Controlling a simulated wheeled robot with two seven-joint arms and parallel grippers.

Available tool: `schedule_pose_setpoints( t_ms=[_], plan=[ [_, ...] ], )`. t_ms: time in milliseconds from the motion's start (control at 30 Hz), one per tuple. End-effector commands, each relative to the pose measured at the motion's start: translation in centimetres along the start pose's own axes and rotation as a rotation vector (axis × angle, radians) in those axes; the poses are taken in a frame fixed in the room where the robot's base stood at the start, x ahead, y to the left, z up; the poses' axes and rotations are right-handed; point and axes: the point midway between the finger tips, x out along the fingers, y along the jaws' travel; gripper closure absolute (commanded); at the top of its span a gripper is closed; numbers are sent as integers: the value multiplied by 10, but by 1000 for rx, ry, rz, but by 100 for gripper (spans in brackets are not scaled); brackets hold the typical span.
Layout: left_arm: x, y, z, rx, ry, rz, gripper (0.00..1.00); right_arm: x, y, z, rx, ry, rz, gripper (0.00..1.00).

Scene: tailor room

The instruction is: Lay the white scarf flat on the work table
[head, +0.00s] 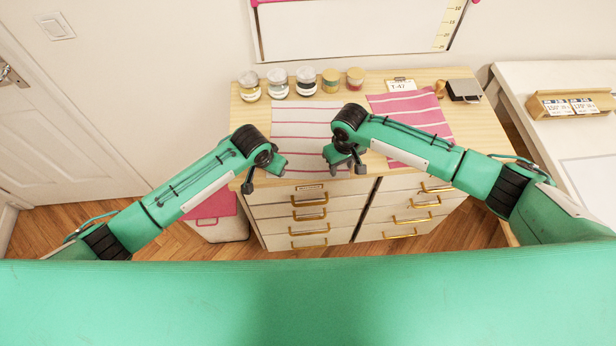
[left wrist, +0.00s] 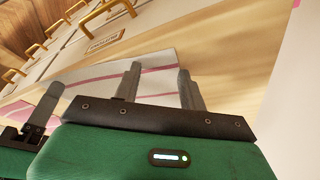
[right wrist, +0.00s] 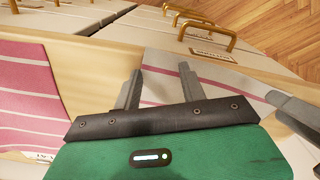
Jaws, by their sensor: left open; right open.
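The white scarf (head: 305,122) with thin pink stripes lies spread out on the wooden work table (head: 255,115), its near end at the table's front edge. It looks flat in the head view; its near corners are partly hidden by my grippers. My left gripper (head: 278,166) is open at the scarf's near left corner. In the left wrist view its fingers (left wrist: 158,78) stand apart over the striped cloth (left wrist: 150,85). My right gripper (head: 342,160) is open at the near right corner. In the right wrist view its fingers (right wrist: 160,80) are apart over the cloth (right wrist: 157,62).
A pink striped cloth (head: 423,119) lies on the right of the table, partly under my right arm. Several jars (head: 306,82), a T-47 card (head: 401,85) and a dark box (head: 464,90) stand along the back. Drawers with brass handles (head: 311,213) are below the front edge.

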Motion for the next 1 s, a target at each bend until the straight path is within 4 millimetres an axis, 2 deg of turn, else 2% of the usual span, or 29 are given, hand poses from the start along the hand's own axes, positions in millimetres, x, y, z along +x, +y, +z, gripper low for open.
schedule_pose_setpoints(
  t_ms=[133,533,1000],
  plan=[
    [2,0,1,0,0,0,60,3,0,0,0,0,0,60],
    [2,0,1,0,-1,0,99,3,0,0,0,-1,0,99],
    [1,-1,1,-1,-2,-2,100,2,1,1,1,-2,2,100]
  ],
)
